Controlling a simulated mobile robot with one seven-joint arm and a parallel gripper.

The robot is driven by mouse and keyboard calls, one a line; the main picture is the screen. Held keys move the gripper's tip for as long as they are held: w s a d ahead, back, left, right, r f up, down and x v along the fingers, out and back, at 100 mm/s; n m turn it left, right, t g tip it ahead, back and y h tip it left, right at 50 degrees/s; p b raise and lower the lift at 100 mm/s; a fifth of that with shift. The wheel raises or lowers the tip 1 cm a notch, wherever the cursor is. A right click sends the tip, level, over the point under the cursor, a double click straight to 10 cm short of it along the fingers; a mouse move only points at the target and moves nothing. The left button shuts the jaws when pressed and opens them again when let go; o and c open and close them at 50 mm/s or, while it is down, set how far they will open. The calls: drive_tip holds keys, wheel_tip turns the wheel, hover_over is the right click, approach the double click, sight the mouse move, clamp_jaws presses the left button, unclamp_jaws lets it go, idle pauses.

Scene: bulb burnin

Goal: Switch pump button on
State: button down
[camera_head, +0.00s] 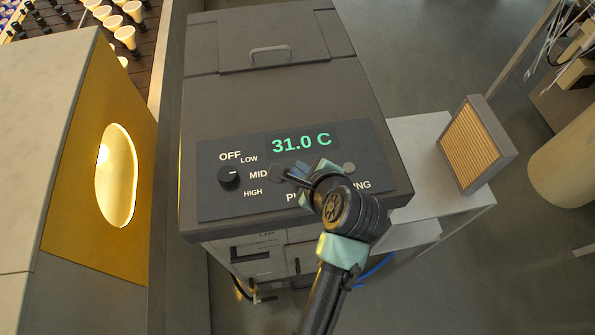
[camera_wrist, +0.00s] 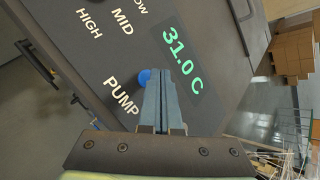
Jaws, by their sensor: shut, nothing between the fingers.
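The grey machine (camera_head: 260,95) has a sloped control panel with a green 31.0 C display (camera_head: 301,143), which also shows in the wrist view (camera_wrist: 183,60). The pump button (camera_wrist: 144,76) is a round blue button above the PUMP label in the wrist view. My gripper covers it in the head view. My gripper (camera_wrist: 163,85) is shut and empty, its fingertips close beside the blue button's right side in the wrist view. I cannot tell whether they touch the button or the panel. In the head view my gripper (camera_head: 284,175) reaches over the panel's middle.
A black OFF/LOW/MID/HIGH knob (camera_head: 229,175) is left of my gripper. A round grey part (camera_head: 348,168) sits right of it. A lidded top with a handle (camera_head: 270,53) is behind. A yellow-faced box (camera_head: 90,165) stands close at left. A framed filter (camera_head: 470,145) stands on the right shelf.

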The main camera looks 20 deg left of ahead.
drive_tip(key=shift+f, duration=0.2)
idle(0.4)
drive_tip(key=shift+f, duration=0.4)
idle(0.3)
drive_tip(key=shift+r+p, duration=0.2)
drive_tip(key=shift+p, duration=0.25)
drive_tip(key=shift+r+p, duration=0.4)
drive_tip(key=shift+p, duration=0.3)
wheel_tip(320, 180, up, 6)
drive_tip(key=p, duration=0.7)
